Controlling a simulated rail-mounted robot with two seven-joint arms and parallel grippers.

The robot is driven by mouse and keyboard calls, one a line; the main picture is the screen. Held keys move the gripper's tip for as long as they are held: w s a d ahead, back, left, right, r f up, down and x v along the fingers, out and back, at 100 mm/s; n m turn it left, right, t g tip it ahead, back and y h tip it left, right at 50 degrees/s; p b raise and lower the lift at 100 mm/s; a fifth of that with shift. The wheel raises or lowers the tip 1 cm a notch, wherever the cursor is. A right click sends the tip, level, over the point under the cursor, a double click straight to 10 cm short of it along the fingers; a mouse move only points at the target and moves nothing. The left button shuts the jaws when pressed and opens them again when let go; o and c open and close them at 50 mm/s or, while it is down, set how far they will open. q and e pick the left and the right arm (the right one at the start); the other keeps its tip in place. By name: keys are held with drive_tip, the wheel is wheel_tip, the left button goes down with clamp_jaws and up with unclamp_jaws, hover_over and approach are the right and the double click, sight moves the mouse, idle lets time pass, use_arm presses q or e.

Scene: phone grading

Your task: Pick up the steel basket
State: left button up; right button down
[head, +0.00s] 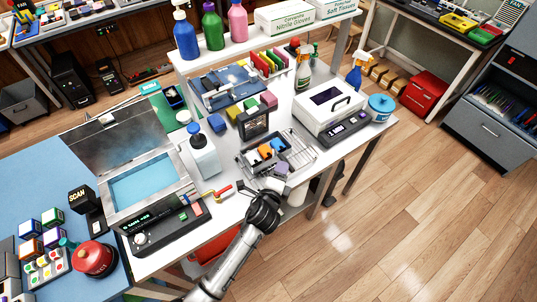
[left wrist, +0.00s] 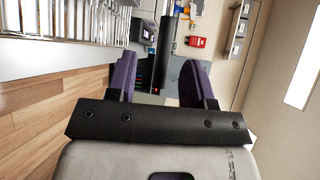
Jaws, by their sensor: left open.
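The steel basket (head: 301,156) is a wire basket on the white table, with orange and blue items in its left part. My left gripper (head: 281,170) is at the basket's near side, its arm coming up from the bottom of the head view. The black wrist hides part of the near side. In the left wrist view, my left gripper's purple fingers (left wrist: 160,82) are apart, and the basket's wire side (left wrist: 62,28) shows at upper left. A dark bar shows between the fingers. I cannot tell whether a finger touches the basket. My right gripper is not in view.
A white box-shaped device (head: 328,106) stands behind the basket on the right. A white pump bottle (head: 203,155) and an open-lidded cleaning bath (head: 140,188) stand to the left. A red-handled tool (head: 218,191) lies near the front edge. Wooden floor is clear at right.

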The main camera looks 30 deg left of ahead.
sight(285, 159)
use_arm(q)
drive_tip(key=shift+r+b+x, duration=0.15)
drive_tip(key=shift+b+x, duration=0.05)
drive_tip(key=shift+x, duration=1.1)
drive_tip(key=shift+r+b+x, duration=0.1)
drive_tip(key=shift+b+x, duration=0.1)
drive_tip(key=shift+x, duration=1.05)
drive_tip(key=shift+a, duration=0.1)
clamp_jaws()
